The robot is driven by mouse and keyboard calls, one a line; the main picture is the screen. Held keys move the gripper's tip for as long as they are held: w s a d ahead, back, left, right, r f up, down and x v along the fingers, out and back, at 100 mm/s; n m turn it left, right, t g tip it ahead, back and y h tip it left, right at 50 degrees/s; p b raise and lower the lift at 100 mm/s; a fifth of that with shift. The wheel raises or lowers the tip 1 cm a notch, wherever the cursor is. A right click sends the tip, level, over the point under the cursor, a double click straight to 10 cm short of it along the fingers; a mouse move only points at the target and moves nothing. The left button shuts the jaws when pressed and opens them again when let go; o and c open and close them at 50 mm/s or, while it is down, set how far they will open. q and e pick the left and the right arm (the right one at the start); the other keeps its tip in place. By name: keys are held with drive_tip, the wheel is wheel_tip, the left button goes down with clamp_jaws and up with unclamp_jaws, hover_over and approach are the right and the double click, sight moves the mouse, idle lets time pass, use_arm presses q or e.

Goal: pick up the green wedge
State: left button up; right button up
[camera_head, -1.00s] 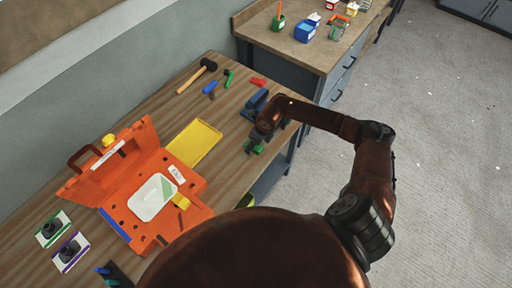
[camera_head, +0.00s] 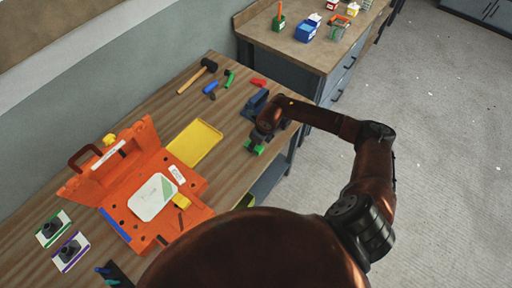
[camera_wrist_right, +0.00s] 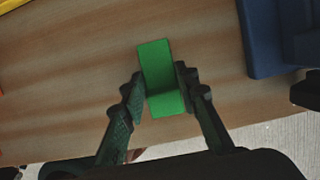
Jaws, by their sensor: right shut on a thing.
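The green wedge (camera_head: 257,149) is near the right edge of the wooden workbench, under my right gripper (camera_head: 259,142). In the right wrist view, the green wedge (camera_wrist_right: 155,63) lies between the two dark fingers of my right gripper (camera_wrist_right: 160,81). The fingers are shut on its sides, and its far end sticks out beyond the fingertips. I cannot tell whether it still touches the bench top. My left gripper is not in view.
A blue vise-like tool (camera_head: 256,103) stands close to my right gripper. A yellow tray (camera_head: 194,144) and an open orange case (camera_head: 117,172) lie to the left. A mallet (camera_head: 198,76) and small coloured parts lie farther back. The bench edge is close on the right.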

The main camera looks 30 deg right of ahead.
drive_tip(key=shift+r, duration=0.1)
drive_tip(key=shift+r, duration=0.65)
drive_tip(key=s+a+r+b, duration=0.2)
drive_tip(key=s+a+r, duration=0.8)
drive_tip(key=r, duration=0.1)
drive_tip(key=shift+r, duration=0.25)
